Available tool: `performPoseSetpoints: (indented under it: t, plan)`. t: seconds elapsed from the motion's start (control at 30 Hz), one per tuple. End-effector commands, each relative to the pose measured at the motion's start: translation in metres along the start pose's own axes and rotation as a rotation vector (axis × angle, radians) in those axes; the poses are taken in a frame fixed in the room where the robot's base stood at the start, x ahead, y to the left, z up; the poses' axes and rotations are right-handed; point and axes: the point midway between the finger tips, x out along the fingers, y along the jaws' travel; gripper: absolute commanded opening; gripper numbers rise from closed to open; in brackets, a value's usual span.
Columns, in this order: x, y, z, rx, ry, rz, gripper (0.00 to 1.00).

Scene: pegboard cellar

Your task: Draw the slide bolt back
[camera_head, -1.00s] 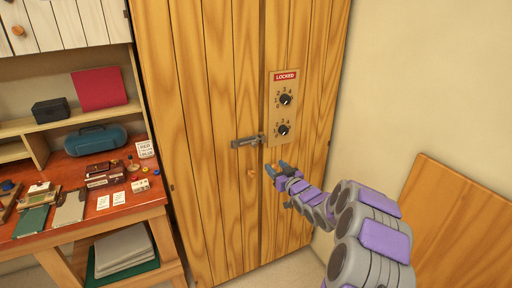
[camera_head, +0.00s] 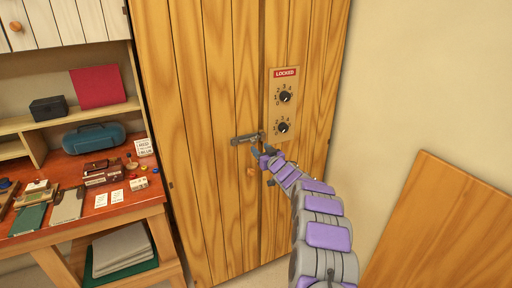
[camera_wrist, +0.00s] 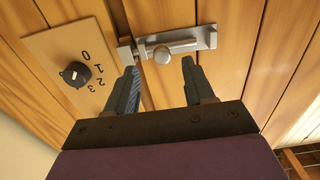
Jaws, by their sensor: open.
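The grey metal slide bolt (camera_head: 246,138) is mounted across the seam of the wooden cabinet doors (camera_head: 215,190). In the wrist view the bolt (camera_wrist: 185,43) has a round knob (camera_wrist: 161,54), and one end of its bar reaches a keeper (camera_wrist: 125,50) across the seam. My gripper (camera_head: 259,149) is just below the bolt in the head view. In the wrist view my gripper (camera_wrist: 160,76) is open, its two fingers either side of the knob's line. The knob lies beyond the fingertips, and I cannot tell whether anything touches.
A panel (camera_head: 270,106) with two black dials and a red LOCKED sign (camera_head: 285,72) sits beside the bolt. A cluttered desk (camera_head: 110,205) stands at the left. A wooden board (camera_head: 440,225) leans at the right wall.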

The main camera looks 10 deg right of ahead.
Motion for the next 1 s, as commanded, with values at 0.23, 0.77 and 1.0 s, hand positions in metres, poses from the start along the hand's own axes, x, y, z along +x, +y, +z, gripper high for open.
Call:
performPoseSetpoints:
  t: [0.23, 0.77, 1.0]
  plan:
    - [0.024, -0.001, 0.001, -0.002, 0.001, -0.003, 0.53]
    - [0.046, -0.002, -0.001, 0.001, 0.003, -0.003, 0.53]
    - [0.046, -0.002, -0.002, 0.001, 0.003, -0.002, 0.5]
